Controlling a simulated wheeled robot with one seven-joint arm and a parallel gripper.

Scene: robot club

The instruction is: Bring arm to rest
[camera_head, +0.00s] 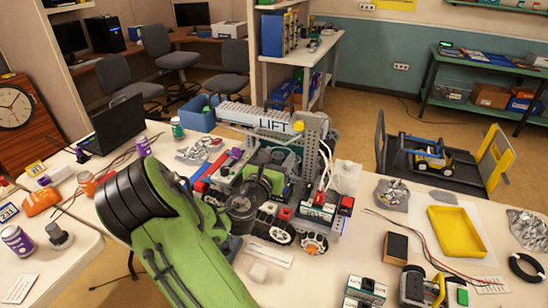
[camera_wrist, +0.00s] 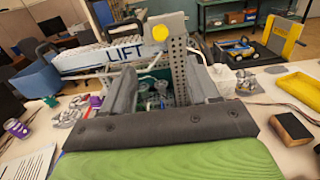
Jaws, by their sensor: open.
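My green arm reaches in from the bottom left of the head view over the white table (camera_head: 255,275). My gripper (camera_head: 265,172) is partly hidden by my own arm there and overlaps the robot model marked LIFT (camera_head: 312,160). In the wrist view my gripper (camera_wrist: 160,85) has its two grey fingers spread apart, with nothing seen held between them. The LIFT model (camera_wrist: 125,52) stands in front of and behind the fingers' gap. Whether the fingers touch it I cannot tell.
A black laptop (camera_head: 118,122) and blue bin (camera_head: 196,113) stand behind left. At right are a yellow tray (camera_head: 457,231), a dark block (camera_head: 395,247), a small wheeled robot (camera_head: 420,286) and foil-like crumpled pieces (camera_head: 391,194). Cables cross the right side. A second table stands left.

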